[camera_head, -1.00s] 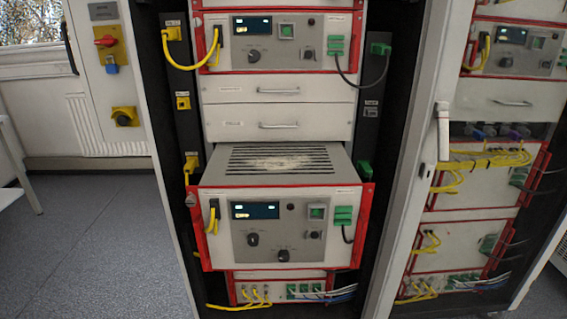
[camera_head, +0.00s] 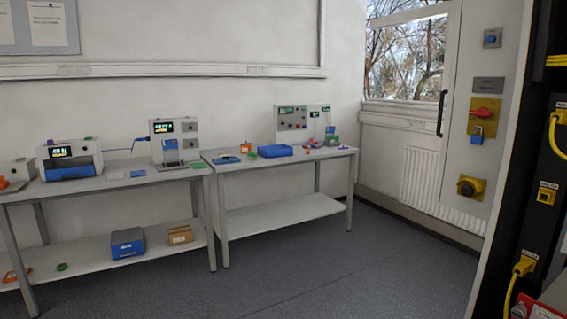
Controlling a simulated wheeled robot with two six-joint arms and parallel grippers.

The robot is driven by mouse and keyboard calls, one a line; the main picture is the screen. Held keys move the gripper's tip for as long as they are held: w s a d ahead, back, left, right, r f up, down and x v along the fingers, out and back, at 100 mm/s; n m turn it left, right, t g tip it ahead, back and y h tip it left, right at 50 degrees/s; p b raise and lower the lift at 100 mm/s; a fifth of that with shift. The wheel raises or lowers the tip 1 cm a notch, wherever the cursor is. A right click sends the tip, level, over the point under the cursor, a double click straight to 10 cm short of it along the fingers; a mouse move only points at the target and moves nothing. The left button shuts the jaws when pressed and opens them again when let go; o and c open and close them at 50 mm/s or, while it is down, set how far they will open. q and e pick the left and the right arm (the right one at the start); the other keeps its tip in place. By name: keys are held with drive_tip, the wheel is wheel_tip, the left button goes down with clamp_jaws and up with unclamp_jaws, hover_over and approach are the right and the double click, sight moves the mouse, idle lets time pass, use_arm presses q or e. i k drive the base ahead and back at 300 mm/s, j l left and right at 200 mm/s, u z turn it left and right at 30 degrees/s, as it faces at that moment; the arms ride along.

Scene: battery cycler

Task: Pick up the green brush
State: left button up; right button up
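I cannot make out a green brush for certain. Small green things show on and under the benches: a flat green piece (camera_head: 198,165) on the left bench, a green block (camera_head: 332,140) at the right end of the right bench, and a green ring-like thing (camera_head: 62,267) on the left bench's lower shelf. They are too small to tell their kind. Neither of my grippers is in view.
Two grey benches stand along the wall, the left bench (camera_head: 110,182) and right bench (camera_head: 235,165), holding instruments and a blue tray (camera_head: 275,151). A blue box (camera_head: 127,243) sits on the lower shelf. The floor (camera_head: 340,270) ahead is clear. A rack (camera_head: 540,200) edges the right.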

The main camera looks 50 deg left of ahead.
sight(250, 156)
drive_tip(key=u, duration=1.75)
drive_tip(key=i+u, duration=0.3)
drive_tip(key=i+j, duration=0.1)
drive_tip(key=i, duration=5.05)
